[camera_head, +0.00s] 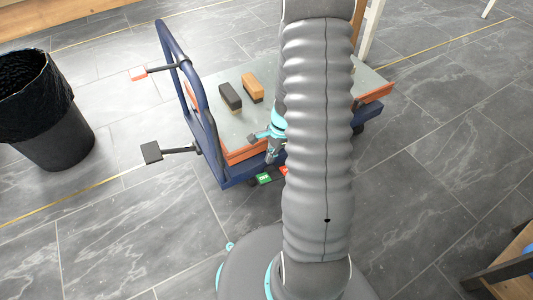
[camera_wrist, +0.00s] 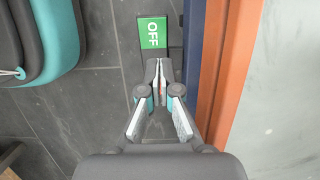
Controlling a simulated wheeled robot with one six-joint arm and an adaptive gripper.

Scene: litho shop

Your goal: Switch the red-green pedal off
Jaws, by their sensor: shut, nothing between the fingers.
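The red-green pedal sits low at the near edge of a cart. In the head view its green part (camera_head: 264,179) shows beside my gripper, and its red part (camera_head: 283,171) is partly hidden by my arm. A sliver of red shows beneath the fingers; the rest of the red part is hidden. My gripper (camera_head: 271,157) points down over the pedal; in the wrist view the fingers (camera_wrist: 158,72) are together and empty. I cannot tell whether they touch the pedal.
The cart has a blue handle frame (camera_head: 199,90), an orange rim (camera_head: 245,153) and a grey top carrying a black block (camera_head: 230,97) and a brown block (camera_head: 252,86). Black and red pads on arms stick out left. A black bin (camera_head: 55,135) stands left. Floor between is clear.

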